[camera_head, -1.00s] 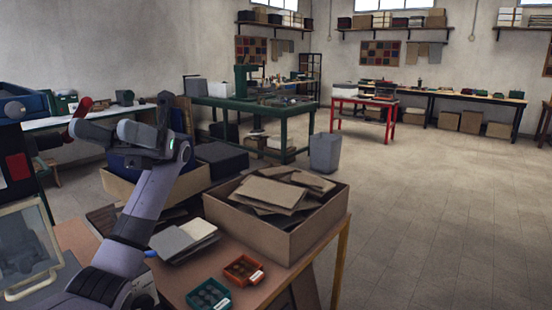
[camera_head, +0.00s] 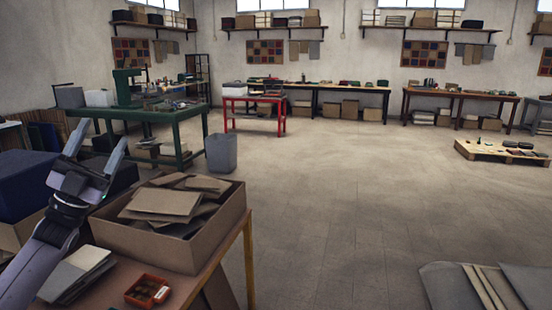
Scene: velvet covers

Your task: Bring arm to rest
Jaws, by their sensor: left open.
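My left gripper (camera_head: 97,150) is raised at the left of the head view, with its two fingers spread apart and nothing between them. My left arm comes up from the lower left corner. The gripper is in front of dark blue material (camera_head: 25,182) and left of the open cardboard box (camera_head: 185,247). My right gripper is not in the picture.
The box holds several brown boards (camera_head: 165,203) and stands on a wooden table (camera_head: 180,290). Grey-covered pads (camera_head: 75,274) and a red tray (camera_head: 148,291) lie beside it. A grey bin (camera_head: 221,153) stands beyond. The floor (camera_head: 330,200) right of the table is open.

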